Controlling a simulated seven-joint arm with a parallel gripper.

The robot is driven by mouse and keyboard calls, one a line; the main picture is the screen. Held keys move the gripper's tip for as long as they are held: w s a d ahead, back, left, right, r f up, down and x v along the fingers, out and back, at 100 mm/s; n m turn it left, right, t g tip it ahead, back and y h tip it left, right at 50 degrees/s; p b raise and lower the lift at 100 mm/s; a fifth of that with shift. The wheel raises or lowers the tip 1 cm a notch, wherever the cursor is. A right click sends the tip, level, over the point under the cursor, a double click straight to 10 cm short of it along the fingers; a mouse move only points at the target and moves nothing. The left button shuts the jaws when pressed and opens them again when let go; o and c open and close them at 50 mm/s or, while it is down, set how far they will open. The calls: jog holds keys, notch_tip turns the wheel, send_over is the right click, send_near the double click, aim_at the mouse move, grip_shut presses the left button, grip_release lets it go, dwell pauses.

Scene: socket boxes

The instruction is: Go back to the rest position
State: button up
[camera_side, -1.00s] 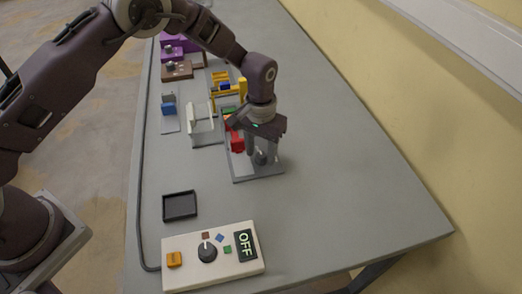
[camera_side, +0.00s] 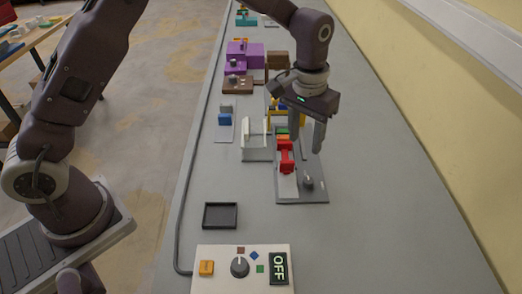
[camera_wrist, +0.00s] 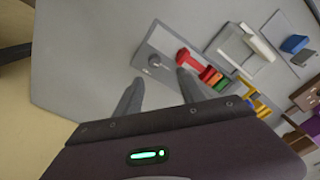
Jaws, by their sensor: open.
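My gripper (camera_side: 307,134) is open and empty. It is raised above a grey plate (camera_side: 302,197) that carries a grey knob (camera_side: 308,183) and a red part (camera_side: 286,157). In the wrist view my gripper (camera_wrist: 159,88) has its two fingers spread apart. The grey knob (camera_wrist: 154,61) and the red part (camera_wrist: 190,60) lie beyond the fingertips, apart from them. Orange and green blocks (camera_side: 283,136) sit behind the red part.
A white box (camera_side: 243,270) with a dial and an OFF sign stands at the front, with a black tray (camera_side: 220,215) behind it. A white fixture (camera_side: 257,147), a blue block (camera_side: 225,119) and purple boxes (camera_side: 244,55) stand further back. The table's right side is clear.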

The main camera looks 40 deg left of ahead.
jog(key=s+a+r+t, duration=0.1)
jog(key=s+a+r, duration=0.3)
jog(key=s+r, duration=0.35)
jog(key=s+a+r+t, duration=0.1)
jog(key=s+a+r, duration=0.4)
jog(key=r, duration=0.4)
jog(key=s+a+t, duration=0.3)
jog(key=s, duration=1.3)
jog(key=shift+s+a+f, duration=0.15)
jog(key=shift+s+f, duration=0.2)
jog(key=shift+s, duration=0.05)
